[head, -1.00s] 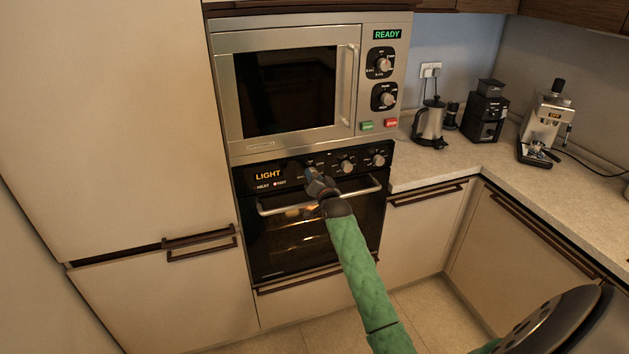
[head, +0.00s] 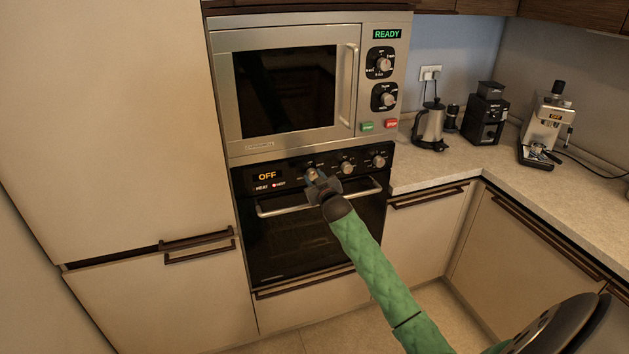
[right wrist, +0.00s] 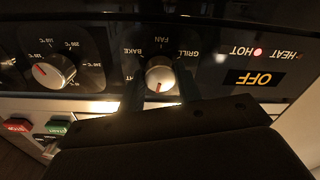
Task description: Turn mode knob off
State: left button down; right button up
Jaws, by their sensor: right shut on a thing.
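The oven's mode knob (head: 311,173) is the leftmost knob on the black oven panel (head: 288,178). In the right wrist view the silver mode knob (right wrist: 160,76) has an orange pointer line and labels such as BAKE, FAN and GRILL around it. My right gripper (head: 317,182) is at the panel, with its fingers on either side of the knob, shut on it. The oven display (head: 267,175) reads OFF in orange, and it also shows in the right wrist view (right wrist: 254,78). The oven window (head: 290,240) is dark. My left gripper is not in view.
Two more oven knobs (head: 347,167) sit to the right on the panel. The oven handle (head: 285,209) runs just below my gripper. A microwave (head: 225,95) is above. A kettle (head: 430,125), grinder and coffee machine stand on the right counter.

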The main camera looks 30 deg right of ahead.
jog(key=shift+f+n, duration=0.15)
jog(key=shift+n, duration=0.95)
jog(key=o, duration=1)
jog(key=shift+s, duration=0.1)
jog(key=shift+s+b, duration=0.25)
jog(key=shift+b, duration=0.1)
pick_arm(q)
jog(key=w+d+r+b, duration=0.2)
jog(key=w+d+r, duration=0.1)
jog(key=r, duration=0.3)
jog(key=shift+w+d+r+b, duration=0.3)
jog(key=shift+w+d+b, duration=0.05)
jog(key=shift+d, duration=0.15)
pick_arm(e)
jog(key=v, duration=0.7)
